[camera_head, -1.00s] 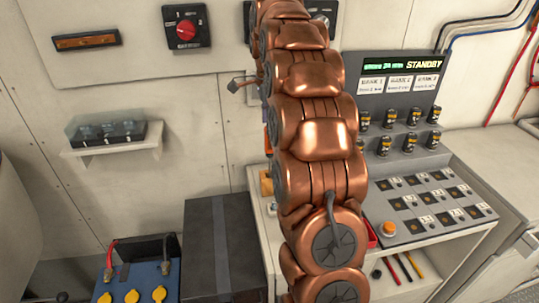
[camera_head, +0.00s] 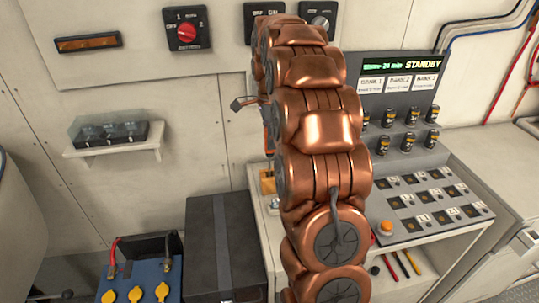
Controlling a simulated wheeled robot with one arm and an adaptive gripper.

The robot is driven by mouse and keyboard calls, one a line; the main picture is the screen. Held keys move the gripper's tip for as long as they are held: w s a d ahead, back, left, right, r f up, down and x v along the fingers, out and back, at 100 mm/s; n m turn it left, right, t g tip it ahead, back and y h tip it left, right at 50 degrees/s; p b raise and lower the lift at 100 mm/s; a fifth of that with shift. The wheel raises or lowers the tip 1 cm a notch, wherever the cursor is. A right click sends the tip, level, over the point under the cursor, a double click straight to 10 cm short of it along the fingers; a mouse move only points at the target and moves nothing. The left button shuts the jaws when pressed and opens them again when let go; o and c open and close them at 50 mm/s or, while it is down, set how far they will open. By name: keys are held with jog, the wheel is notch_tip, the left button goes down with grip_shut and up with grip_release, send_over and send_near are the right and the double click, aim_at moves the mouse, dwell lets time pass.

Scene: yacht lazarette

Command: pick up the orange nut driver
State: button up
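Several slim handles lie on the open shelf under the sloped panel. One is yellow-orange (camera_head: 412,263) and another is red (camera_head: 396,263); I cannot tell whether either is the nut driver. A small orange piece (camera_head: 267,140) also shows at the left edge of my copper arm, above a tan block (camera_head: 267,183). It is mostly covered, and I cannot tell what it is. My arm stands upright across the middle of the view. My gripper is hidden behind the arm links, so its fingers and anything in them do not show.
The bench's sloped panel (camera_head: 433,213) carries several dark squares and an orange button (camera_head: 386,228). Several small black cylinders (camera_head: 412,116) sit behind it. A dark box (camera_head: 222,245) and a blue battery (camera_head: 140,280) stand left. A wall shelf (camera_head: 112,147) holds a clear-covered case.

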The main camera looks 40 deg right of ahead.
grip_shut()
dwell(0.4)
jog(key=shift+r+b, duration=1.4)
jog(key=shift+r, duration=3.6)
jog(key=shift+c, duration=2)
grip_release()
grip_shut()
